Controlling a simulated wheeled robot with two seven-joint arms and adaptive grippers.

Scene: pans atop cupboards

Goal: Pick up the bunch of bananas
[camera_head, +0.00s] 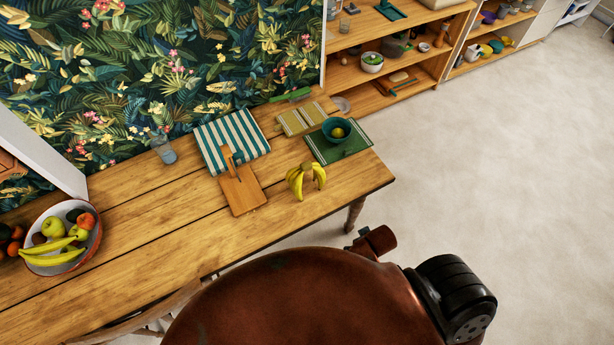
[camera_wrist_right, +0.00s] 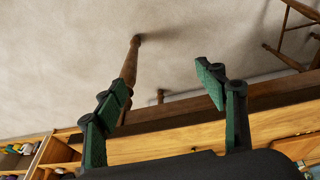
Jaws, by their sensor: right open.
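The bunch of bananas (camera_head: 306,178) stands yellow on the wooden table (camera_head: 130,235), near its front right edge, stems together at the top. It does not show in the right wrist view. My right gripper (camera_wrist_right: 163,80) is open in the right wrist view, its green-padded fingers apart with nothing held. Between and behind them are the table's edge, a table leg and the floor. No gripper shows in the head view, and my left gripper is not seen.
Beside the bananas lie a wooden board (camera_head: 242,190), a striped cloth (camera_head: 231,140) and a green mat (camera_head: 360,146) with a teal bowl (camera_head: 327,128). A fruit bowl (camera_head: 92,243) with other bananas stands at the left. Open floor (camera_head: 490,170) lies to the right.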

